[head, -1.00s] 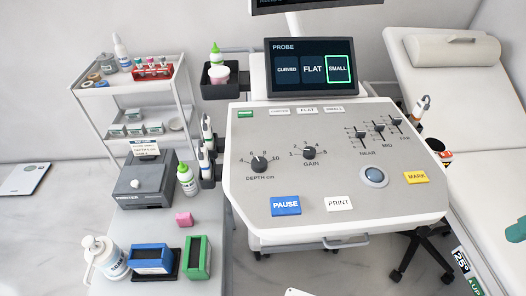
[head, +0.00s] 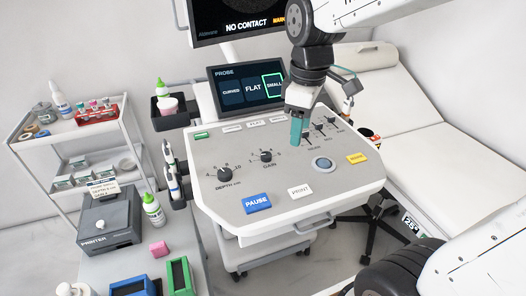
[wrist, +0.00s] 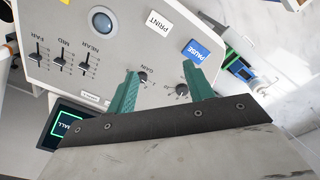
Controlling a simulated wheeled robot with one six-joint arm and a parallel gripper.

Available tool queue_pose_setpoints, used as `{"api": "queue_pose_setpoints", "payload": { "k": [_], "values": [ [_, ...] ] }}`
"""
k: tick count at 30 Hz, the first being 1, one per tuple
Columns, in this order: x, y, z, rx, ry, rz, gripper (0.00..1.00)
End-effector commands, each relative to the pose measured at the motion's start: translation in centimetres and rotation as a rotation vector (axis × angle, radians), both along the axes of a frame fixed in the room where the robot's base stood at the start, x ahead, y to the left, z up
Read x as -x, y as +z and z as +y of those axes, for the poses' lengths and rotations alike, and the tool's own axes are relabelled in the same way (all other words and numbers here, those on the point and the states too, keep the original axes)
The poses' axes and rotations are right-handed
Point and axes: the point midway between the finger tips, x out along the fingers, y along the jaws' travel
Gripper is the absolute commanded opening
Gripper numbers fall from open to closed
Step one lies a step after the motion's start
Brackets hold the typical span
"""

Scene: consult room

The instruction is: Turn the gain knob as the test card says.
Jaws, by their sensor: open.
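The gain knob (head: 266,156) is a small dark knob with a number scale on the grey console panel, right of the depth knob (head: 223,174). The gain pointer is too small to read surely. My gripper (head: 298,140) has teal fingers and hangs over the panel, right of the gain knob and near the sliders. In the wrist view my gripper (wrist: 160,70) is open and empty. The gain knob (wrist: 142,77) shows between its fingers, close to the left one, apparently below them. A small card with print (head: 103,187) stands at the printer; its text is unreadable.
The sliders (head: 320,130), trackball (head: 322,165), yellow button (head: 357,158), PAUSE button (head: 257,203) and PRINT button (head: 300,191) surround the knobs. The probe screen (head: 250,88) stands behind the panel. A side table with bottles and the printer (head: 108,221) is at left.

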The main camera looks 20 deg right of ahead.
Motion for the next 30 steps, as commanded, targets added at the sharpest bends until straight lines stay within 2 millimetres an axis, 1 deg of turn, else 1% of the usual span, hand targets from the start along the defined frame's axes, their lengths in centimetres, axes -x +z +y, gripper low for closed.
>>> {"api": "queue_pose_setpoints", "payload": {
  "k": [1,3,6,9,12,15,17,20,27,30],
  "values": [
    [-2.4,-1.2,0.3,0.005,0.103,0.018,0.52],
    [-5.3,-2.6,0.6,0.010,0.252,0.028,0.52],
    [-9.0,-4.9,1.1,0.016,0.442,0.039,0.52],
    [-11.7,-7.0,1.6,0.019,0.592,0.047,0.52],
    [-13.4,-8.6,1.8,0.021,0.697,0.052,0.52],
    [-14.4,-9.5,2.0,0.022,0.755,0.055,0.52],
    [-14.6,-10.0,2.0,0.022,0.770,0.055,0.52],
    [-14.7,-11.2,2.0,0.022,0.778,0.056,0.52],
    [-14.6,-15.1,2.0,0.021,0.776,0.057,0.52],
    [-14.6,-16.3,2.0,0.022,0.775,0.056,0.52]
  ]
}}
